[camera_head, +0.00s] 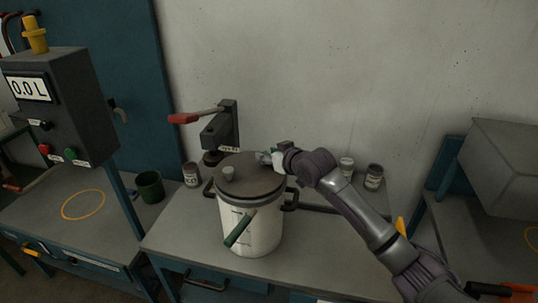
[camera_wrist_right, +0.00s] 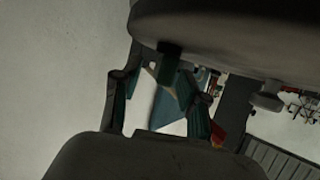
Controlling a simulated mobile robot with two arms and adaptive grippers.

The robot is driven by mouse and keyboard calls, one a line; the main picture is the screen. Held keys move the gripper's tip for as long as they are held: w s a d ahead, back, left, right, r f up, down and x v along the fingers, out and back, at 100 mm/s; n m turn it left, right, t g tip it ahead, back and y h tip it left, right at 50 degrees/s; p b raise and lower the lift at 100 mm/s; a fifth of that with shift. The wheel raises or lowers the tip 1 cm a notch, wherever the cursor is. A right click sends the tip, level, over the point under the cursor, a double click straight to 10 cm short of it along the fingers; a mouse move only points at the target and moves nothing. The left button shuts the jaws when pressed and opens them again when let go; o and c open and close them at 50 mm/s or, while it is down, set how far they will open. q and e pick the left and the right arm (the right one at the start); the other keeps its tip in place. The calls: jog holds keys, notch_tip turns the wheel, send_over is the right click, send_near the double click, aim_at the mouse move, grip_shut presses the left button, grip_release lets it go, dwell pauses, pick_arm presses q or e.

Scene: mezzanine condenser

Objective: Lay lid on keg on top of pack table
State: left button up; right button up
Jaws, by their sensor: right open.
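The keg stands on the grey pack table (camera_head: 180,245). My right gripper (camera_head: 266,157) is open at the lid's far right edge. In the right wrist view its fingers (camera_wrist_right: 158,105) are apart with nothing held between them, and the lid (camera_wrist_right: 225,40) fills the top. My left gripper is not in view.
A green handle (camera_head: 240,229) sticks out from the keg's front. A black press with a red-ended lever (camera_head: 218,130) stands behind. Small cans (camera_head: 191,174) and (camera_head: 373,177) flank the keg at the back. A dark green cup (camera_head: 149,187) stands left. The table's front left is clear.

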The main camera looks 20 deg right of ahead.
jog(key=v, duration=1.2)
